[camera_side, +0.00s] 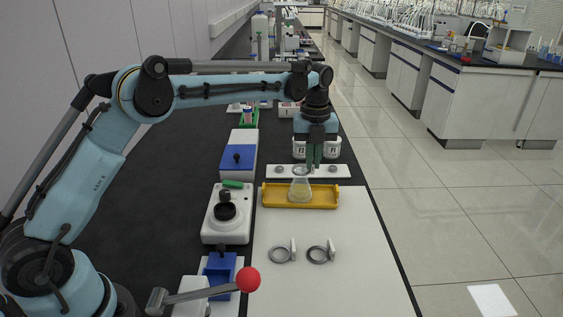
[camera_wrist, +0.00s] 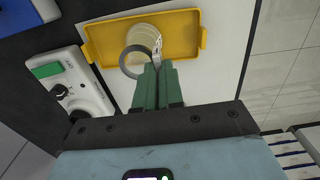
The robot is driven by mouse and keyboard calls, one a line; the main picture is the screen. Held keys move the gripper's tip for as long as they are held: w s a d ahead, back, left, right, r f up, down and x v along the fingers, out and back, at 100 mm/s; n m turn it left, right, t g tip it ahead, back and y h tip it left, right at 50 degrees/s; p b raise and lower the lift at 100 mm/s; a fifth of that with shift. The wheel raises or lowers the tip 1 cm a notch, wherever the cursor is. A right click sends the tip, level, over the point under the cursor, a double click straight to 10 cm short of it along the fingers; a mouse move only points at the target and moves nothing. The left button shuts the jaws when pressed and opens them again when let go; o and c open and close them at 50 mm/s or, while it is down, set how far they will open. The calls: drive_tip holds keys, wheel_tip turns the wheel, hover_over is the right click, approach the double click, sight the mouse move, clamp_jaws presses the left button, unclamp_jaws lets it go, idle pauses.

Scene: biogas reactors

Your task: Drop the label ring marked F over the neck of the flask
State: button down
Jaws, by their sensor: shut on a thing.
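My gripper (camera_side: 313,163) points down just right of the flask in the side view. Its green fingers (camera_wrist: 157,70) are shut on the upright tab of a grey label ring (camera_wrist: 127,66) in the wrist view. The clear conical flask (camera_side: 301,189), with pale yellow contents, stands upright in the yellow tray (camera_side: 270,197). In the wrist view the ring overlaps the lower left of the round flask (camera_wrist: 148,34). The ring is at about neck height in the side view, but I cannot tell whether it is around the neck. The letter on its tab is not readable.
Two more grey rings with upright tabs, a left one (camera_side: 279,255) and a right one (camera_side: 317,256), lie on the white mat (camera_side: 350,225). Behind the tray, white jars (camera_side: 332,148) stand by a white strip (camera_side: 341,171). A white stirrer device (camera_side: 222,226) stands left of the tray.

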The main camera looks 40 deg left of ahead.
drive_tip(key=shift+f, duration=1.1)
drive_tip(key=c, duration=1.2)
unclamp_jaws()
drive_tip(key=shift+a, duration=0.15)
drive_tip(key=shift+c, duration=1.2)
drive_tip(key=shift+o, duration=0.4)
drive_tip(key=shift+r, duration=0.95)
drive_tip(key=shift+o, duration=1.1)
drive_tip(key=shift+r, duration=2.6)
